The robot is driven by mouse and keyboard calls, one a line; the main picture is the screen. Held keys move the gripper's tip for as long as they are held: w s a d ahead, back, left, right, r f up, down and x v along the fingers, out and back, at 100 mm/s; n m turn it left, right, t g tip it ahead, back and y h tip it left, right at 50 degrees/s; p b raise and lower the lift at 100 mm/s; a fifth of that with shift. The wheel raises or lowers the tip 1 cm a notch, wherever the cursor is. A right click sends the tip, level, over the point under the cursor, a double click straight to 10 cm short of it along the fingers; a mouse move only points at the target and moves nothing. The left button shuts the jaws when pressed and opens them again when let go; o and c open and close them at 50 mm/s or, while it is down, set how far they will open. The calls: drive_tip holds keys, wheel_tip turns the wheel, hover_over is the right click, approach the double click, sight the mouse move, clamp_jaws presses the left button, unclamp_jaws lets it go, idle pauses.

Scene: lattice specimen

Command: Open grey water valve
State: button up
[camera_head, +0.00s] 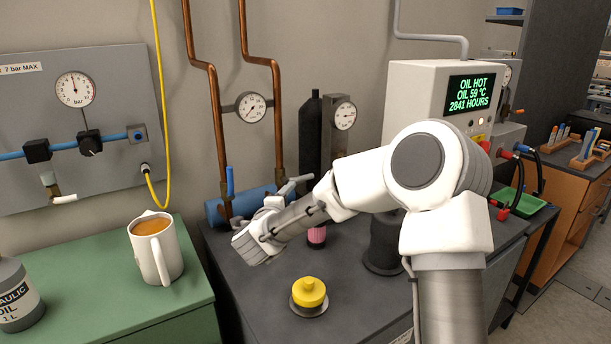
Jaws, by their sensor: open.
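The grey valve lever (295,184) shows at the foot of the right copper pipe, slanting up to the right, just above my wrist. My arm hides part of the valve below it. My gripper (258,240) is at the end of the arm, left of and below the grey lever, in front of the blue cylinder. It is open and I see nothing held in it. Its fingertips are hard to make out. A blue valve lever (230,181) stands upright on the left copper pipe.
A white mug (155,248) of brown liquid stands on the green cabinet (90,290) at left. A yellow knob (309,292) sits on the dark bench (260,315) below my gripper. A blue cylinder (216,212) lies behind it. A yellow hose (161,95) hangs at left.

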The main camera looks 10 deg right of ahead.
sight(306, 178)
drive_tip(key=x, duration=1.6)
drive_tip(key=shift+w+d+p, duration=0.2)
drive_tip(key=shift+p, duration=0.1)
clamp_jaws()
idle(0.7)
